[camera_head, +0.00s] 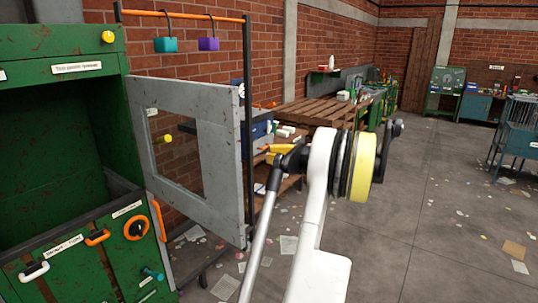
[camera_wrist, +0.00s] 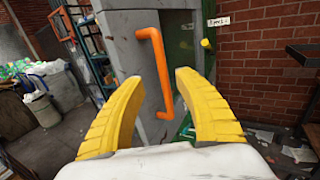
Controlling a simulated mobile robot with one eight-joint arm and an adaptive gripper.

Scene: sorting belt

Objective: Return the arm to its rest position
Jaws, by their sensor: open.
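My arm, with a white link and a yellow ring (camera_head: 362,166), stands raised in the middle of the head view. My gripper (camera_wrist: 160,77) shows in the wrist view with its two yellow fingers spread wide. Nothing is held between them. An orange bar handle (camera_wrist: 157,68) on a grey upright panel (camera_wrist: 125,50) shows in the gap between the fingers and seems to lie beyond them. I cannot tell the exact distance. In the head view the gripper is not clearly made out behind the arm.
A green cabinet (camera_head: 112,90) stands at the left, with a grey window-framed door (camera_head: 215,110) swung open near my arm. Teal (camera_head: 165,45) and purple (camera_head: 208,44) blocks hang from an orange rail (camera_head: 190,15). A wooden pallet table (camera_head: 318,110) stands behind. The floor at right is mostly open, with scattered papers.

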